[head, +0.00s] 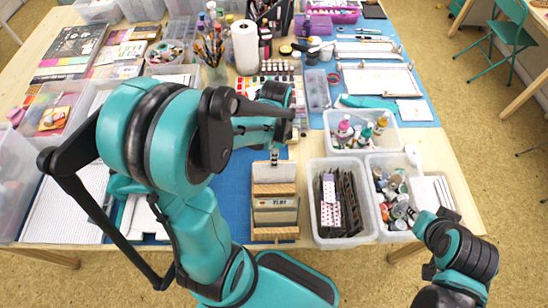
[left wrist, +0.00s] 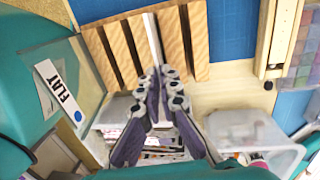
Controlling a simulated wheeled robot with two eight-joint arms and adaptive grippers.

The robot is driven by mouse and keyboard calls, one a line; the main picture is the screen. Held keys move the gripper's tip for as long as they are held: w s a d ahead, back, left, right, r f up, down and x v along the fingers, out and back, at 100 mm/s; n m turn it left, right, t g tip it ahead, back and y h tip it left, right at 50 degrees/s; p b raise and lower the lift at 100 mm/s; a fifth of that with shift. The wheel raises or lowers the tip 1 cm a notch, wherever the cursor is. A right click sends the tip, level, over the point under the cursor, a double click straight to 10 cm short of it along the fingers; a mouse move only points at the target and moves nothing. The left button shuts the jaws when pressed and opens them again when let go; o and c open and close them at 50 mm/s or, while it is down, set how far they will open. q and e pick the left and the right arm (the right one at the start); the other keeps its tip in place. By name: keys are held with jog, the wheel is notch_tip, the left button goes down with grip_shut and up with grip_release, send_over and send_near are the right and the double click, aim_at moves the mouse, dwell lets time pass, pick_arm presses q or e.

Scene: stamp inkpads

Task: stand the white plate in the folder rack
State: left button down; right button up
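The wooden folder rack (head: 275,217) stands near the table's front edge and bears a FLAT label. Its parallel slats (left wrist: 197,42) show in the left wrist view. The white plate (left wrist: 152,38) shows there edge-on as a thin strip between two slats. My left gripper (left wrist: 161,73) has its fingertips drawn together at the near end of this strip, seemingly pinching it.
Clear bins stand right of the rack: one with dark and patterned cards (head: 312,217), one with jars (head: 373,200), one with bottles (head: 336,118) behind. A paper towel roll (head: 246,50) and brush jar (head: 217,73) stand farther back. Blue mat shows left of the rack.

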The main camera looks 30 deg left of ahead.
pick_arm(q)
jog(key=shift+f, duration=0.25)
jog(key=c, duration=1.6)
grip_release()
jog(key=shift+c, duration=0.2)
jog(key=shift+r, duration=0.1)
jog(key=r+p, duration=0.2)
jog(key=r, duration=0.1)
jog(key=r+p, duration=0.1)
jog(key=shift+w+a+r+p, duration=0.2)
jog(key=shift+w+r+p, duration=0.05)
jog(key=shift+r+p, duration=0.15)
jog(key=shift+r, duration=0.1)
notch_tip(320, 180, up, 12)
jog(key=w, duration=0.1)
jog(key=shift+w+a, duration=0.3)
